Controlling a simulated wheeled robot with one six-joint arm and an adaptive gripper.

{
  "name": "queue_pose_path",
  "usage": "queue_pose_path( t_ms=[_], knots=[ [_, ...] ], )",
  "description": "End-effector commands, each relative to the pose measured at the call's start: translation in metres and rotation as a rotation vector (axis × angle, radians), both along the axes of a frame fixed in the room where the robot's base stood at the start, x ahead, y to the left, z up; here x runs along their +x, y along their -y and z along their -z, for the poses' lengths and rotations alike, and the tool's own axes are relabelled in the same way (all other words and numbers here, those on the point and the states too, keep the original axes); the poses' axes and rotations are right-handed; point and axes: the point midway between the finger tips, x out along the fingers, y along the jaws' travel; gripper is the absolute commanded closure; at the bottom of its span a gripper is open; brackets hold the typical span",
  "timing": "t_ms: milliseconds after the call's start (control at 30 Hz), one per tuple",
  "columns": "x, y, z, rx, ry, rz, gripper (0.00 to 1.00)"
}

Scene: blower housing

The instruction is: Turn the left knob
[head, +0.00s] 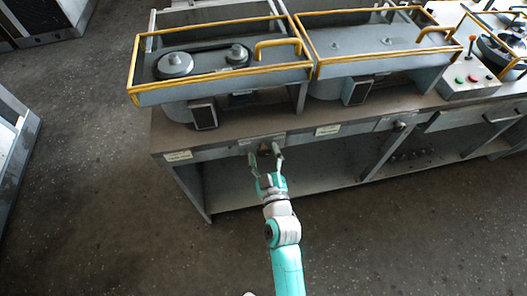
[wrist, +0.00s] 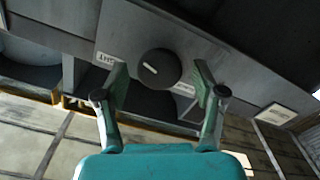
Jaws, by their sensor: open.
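The left knob is a round black dial (wrist: 159,69) with a short white pointer line, on a grey plate. The line is tilted, running from upper left to lower right in the wrist view. In the head view the knob (head: 265,148) is small and partly hidden by my gripper at the bench's front edge. My gripper (head: 265,158) is open in front of it. In the wrist view my gripper's fingers (wrist: 160,82) stand on either side of the knob, with a visible gap at each side. Whether the fingertips reach to the knob's depth is hard to tell.
A second knob (head: 399,126) sits further right on the bench front (head: 350,132). Small white labels flank the left knob. Yellow-railed housings (head: 222,62) stand on top. A control box with buttons (head: 467,77) is at the right. The floor (head: 110,220) to the left is clear.

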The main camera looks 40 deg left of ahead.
Motion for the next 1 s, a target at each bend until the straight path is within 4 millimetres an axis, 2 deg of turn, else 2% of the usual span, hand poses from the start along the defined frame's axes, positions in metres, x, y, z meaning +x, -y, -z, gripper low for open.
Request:
queue_pose_path(
  t_ms=[400,433,467,667,1000],
  knots=[
    [0.0055,-0.0065,-0.0001,0.000,0.000,0.000,0.31],
    [0.0055,-0.0065,-0.0002,0.000,0.000,0.000,0.33],
    [0.0055,-0.0065,-0.0002,0.000,0.000,0.000,0.41],
    [0.0055,-0.0064,-0.0002,0.000,0.000,0.000,0.91],
    [0.0055,-0.0064,-0.0004,0.023,-0.027,0.000,0.91]
  ],
)
